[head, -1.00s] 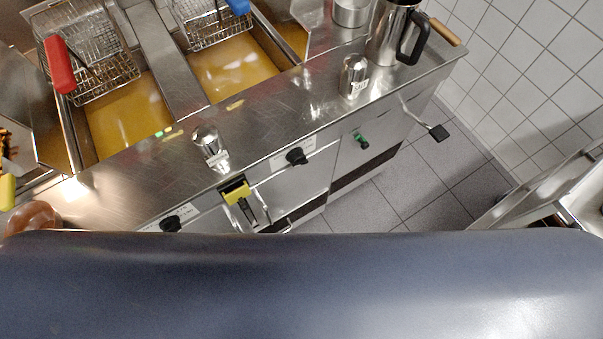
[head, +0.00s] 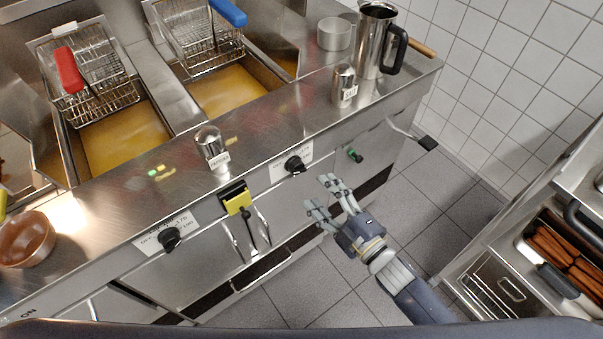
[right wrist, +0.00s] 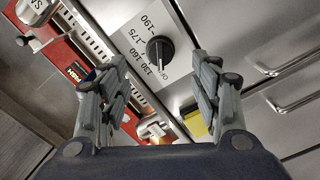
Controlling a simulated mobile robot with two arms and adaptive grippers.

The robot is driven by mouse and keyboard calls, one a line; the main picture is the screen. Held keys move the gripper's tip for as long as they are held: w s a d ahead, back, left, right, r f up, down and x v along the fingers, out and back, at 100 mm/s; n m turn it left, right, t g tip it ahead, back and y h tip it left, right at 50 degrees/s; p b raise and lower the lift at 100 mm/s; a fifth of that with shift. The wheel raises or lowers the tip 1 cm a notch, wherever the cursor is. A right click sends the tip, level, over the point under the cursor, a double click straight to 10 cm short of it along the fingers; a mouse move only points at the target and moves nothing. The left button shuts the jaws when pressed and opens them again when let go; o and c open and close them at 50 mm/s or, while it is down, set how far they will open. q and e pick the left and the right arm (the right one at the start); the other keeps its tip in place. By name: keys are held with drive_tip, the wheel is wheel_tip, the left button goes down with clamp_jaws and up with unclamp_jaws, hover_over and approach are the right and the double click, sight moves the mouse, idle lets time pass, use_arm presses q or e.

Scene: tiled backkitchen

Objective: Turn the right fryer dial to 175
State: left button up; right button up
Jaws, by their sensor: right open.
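The right fryer dial (head: 294,165) is a black knob on the steel fryer front, beside a white scale label. In the right wrist view the dial (right wrist: 160,48) sits ahead, with OFF, 130, 160, 175 and 190 around its left side. Its pale mark seems to face the OFF end, but I cannot read it exactly. My right gripper (head: 317,192) is open and empty, in front of the panel, right of and below the dial. In the wrist view its fingers (right wrist: 148,75) spread either side, apart from the dial. My left gripper is out of view.
Another black dial (head: 168,238) is on the left. A green switch (head: 354,154) and a protruding handle (head: 426,143) are to the right. Shakers (head: 211,148) and a steel jug (head: 375,40) stand on the counter. The floor in front is free.

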sight(301, 172)
drive_tip(key=x, duration=0.8)
drive_tip(key=shift+w+a+p, duration=0.2)
drive_tip(key=shift+w+p, duration=0.05)
drive_tip(key=shift+p, duration=0.1)
drive_tip(key=c, duration=1.1)
